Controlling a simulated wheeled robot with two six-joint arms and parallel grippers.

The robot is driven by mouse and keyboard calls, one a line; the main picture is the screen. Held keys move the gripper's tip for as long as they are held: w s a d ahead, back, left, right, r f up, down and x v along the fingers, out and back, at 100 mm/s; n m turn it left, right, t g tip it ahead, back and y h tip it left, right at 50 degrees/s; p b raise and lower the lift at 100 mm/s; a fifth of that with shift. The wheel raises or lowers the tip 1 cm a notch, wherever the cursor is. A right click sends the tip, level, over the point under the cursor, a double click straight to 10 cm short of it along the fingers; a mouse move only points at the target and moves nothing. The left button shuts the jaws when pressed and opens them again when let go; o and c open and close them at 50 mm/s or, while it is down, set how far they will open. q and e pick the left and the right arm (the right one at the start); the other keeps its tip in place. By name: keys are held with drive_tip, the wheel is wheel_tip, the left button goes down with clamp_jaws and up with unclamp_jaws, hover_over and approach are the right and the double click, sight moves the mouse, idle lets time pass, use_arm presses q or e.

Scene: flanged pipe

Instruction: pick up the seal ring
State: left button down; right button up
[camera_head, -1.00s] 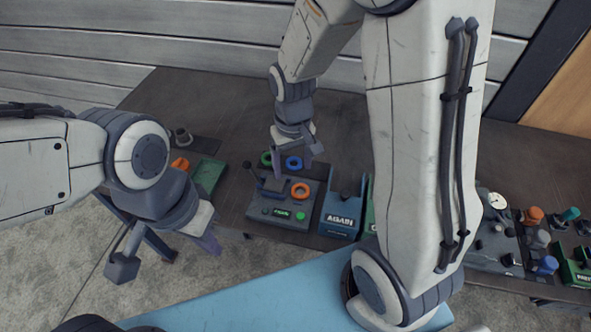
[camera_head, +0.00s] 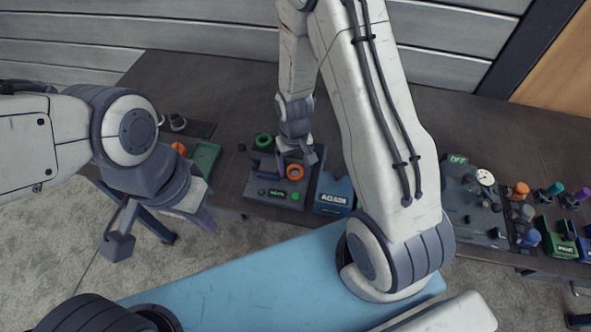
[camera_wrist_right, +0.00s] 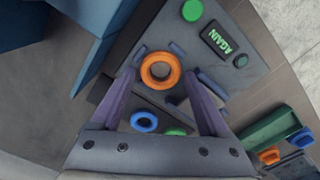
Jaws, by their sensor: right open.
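An orange ring (camera_head: 294,171) sits on the grey console (camera_head: 268,202). A green ring (camera_head: 263,141) is at the console's back, and a blue ring (camera_wrist_right: 144,121) shows in the right wrist view. I cannot tell by name which one is the seal ring. My right gripper (camera_head: 284,163) is open above the console. In the right wrist view its fingers (camera_wrist_right: 159,78) point to either side of the orange ring (camera_wrist_right: 160,62), apparently apart from it. My left gripper (camera_head: 163,230) is open and empty, in front of the table's left edge.
A green tray (camera_head: 203,158) with an orange part (camera_head: 179,148) is at the left. Gauge panel (camera_head: 472,205) and coloured knobs stand further right. The table's back is clear.

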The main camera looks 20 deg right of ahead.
drive_tip(key=shift+f, duration=0.2)
drive_tip(key=c, duration=1.1)
drive_tip(key=shift+r, duration=0.1)
